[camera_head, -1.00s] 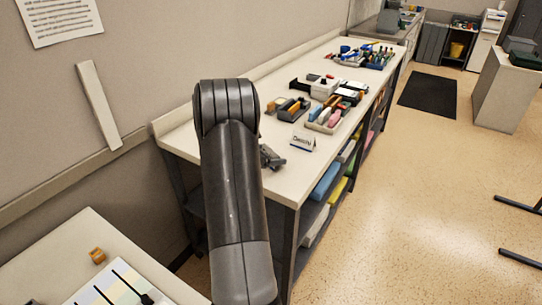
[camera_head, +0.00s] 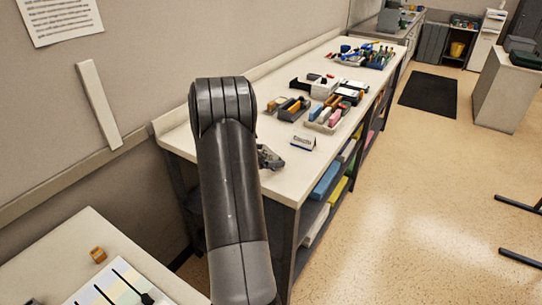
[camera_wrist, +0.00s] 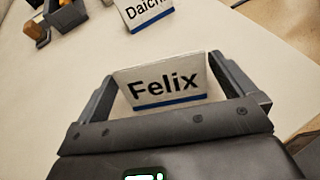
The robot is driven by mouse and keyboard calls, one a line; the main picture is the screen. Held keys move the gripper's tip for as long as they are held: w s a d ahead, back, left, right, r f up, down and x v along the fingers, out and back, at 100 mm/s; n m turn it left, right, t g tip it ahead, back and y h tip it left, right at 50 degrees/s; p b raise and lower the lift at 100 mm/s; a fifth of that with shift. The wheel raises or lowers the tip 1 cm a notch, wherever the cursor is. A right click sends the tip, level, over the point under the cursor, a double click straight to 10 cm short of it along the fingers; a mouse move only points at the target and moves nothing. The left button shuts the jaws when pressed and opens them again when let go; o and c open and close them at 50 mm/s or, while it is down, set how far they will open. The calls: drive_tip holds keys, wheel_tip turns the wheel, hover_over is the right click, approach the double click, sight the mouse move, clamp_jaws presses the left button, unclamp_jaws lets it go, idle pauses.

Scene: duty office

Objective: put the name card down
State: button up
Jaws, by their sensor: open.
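The name card reading "Felix" (camera_wrist: 166,84), white with a blue lower edge, stands between the two fingers of my gripper (camera_wrist: 162,68) in the wrist view. The fingers are open, one at each side of the card. Whether either finger touches it is hard to tell. The card appears upright over the pale bench top (camera_wrist: 60,100); its contact with the surface is partly hidden by the gripper. In the head view my gripper (camera_head: 270,158) is low at the near end of the bench, mostly behind my arm, and the Felix card cannot be made out.
A second name card, "Daichi" (camera_head: 303,142), stands just beyond; it also shows in the wrist view (camera_wrist: 146,12). Behind it are a tray of coloured items (camera_head: 326,119) and a dark holder (camera_head: 290,109). The bench's front edge is close on the right.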

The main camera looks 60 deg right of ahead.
drive_tip(key=v, duration=1)
drive_tip(key=shift+a, duration=0.25)
drive_tip(key=shift+w+r, duration=0.2)
drive_tip(key=shift+w, duration=0.05)
drive_tip(key=w+a+r+n+t, duration=1.2)
drive_tip(key=w+n, duration=0.1)
drive_tip(key=n, duration=0.3)
drive_tip(key=w+a+r+n+t+y, duration=0.1)
drive_tip(key=a+r+n+t+y, duration=0.2)
drive_tip(key=a+n, duration=0.35)
drive_tip(key=w+a+r+n+t+y, duration=0.1)
drive_tip(key=a+r+n+t+y, duration=0.15)
drive_tip(key=a+n, duration=0.45)
drive_tip(key=s+a+r+n+g+y, duration=0.1)
drive_tip(key=s+a+n+y, duration=0.2)
drive_tip(key=s+a+n, duration=0.35)
drive_tip(key=s+a+n+g+y, duration=0.1)
drive_tip(key=s+a+n+y, duration=0.25)
drive_tip(key=a+n, duration=0.6)
drive_tip(key=s+a+f+n+g, duration=0.2)
drive_tip(key=s+n, duration=0.4)
drive_tip(key=s, duration=0.3)
drive_tip(key=s+a+f+n+g, duration=0.2)
drive_tip(key=s+a+f+n, duration=0.1)
drive_tip(key=s+n, duration=0.4)
drive_tip(key=shift+s+g, duration=0.35)
drive_tip(key=shift+s, duration=0.7)
